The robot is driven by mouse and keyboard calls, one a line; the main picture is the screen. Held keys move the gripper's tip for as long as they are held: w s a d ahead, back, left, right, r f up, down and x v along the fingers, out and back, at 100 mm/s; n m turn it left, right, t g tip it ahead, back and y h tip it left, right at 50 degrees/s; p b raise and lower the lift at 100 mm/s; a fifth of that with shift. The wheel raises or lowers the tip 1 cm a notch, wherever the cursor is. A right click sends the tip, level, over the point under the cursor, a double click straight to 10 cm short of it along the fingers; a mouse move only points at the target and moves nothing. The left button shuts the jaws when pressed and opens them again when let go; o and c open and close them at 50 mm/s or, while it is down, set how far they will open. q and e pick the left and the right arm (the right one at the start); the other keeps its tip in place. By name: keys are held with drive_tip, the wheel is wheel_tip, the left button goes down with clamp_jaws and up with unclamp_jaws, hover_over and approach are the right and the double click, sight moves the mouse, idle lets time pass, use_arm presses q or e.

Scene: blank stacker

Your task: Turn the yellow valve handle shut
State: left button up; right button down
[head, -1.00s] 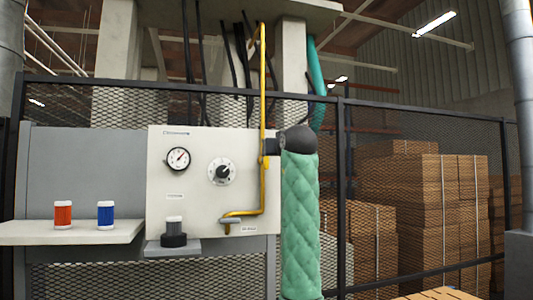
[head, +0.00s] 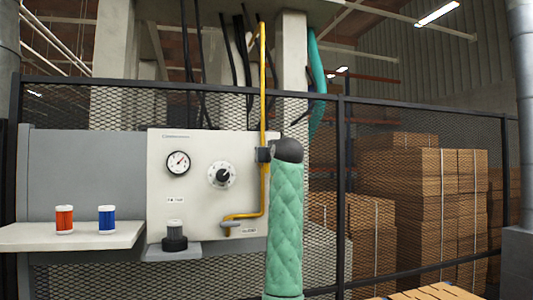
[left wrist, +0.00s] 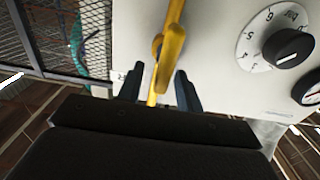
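A yellow pipe (head: 263,80) runs down the front of a pale panel and bends left near its bottom. In the left wrist view a yellow valve handle (left wrist: 171,57) lies nearly along the pipe, close in front of my left gripper (left wrist: 160,88). My two dark fingertips are apart, one on each side of the handle's end and the pipe, with visible gaps. In the head view my left gripper (head: 264,154) is small at the pipe, at the top of my green-covered arm, and the handle cannot be made out clearly. My right gripper is out of view.
The panel (head: 200,222) carries a gauge (head: 178,162) and a numbered dial (head: 222,174) left of the pipe. A shelf (head: 60,238) holds a red can (head: 64,220) and a blue can (head: 106,219). A mesh fence (head: 420,125) and stacked boxes stand right.

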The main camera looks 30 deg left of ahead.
use_arm(q)
drive_tip(key=shift+c, duration=0.2)
clamp_jaws()
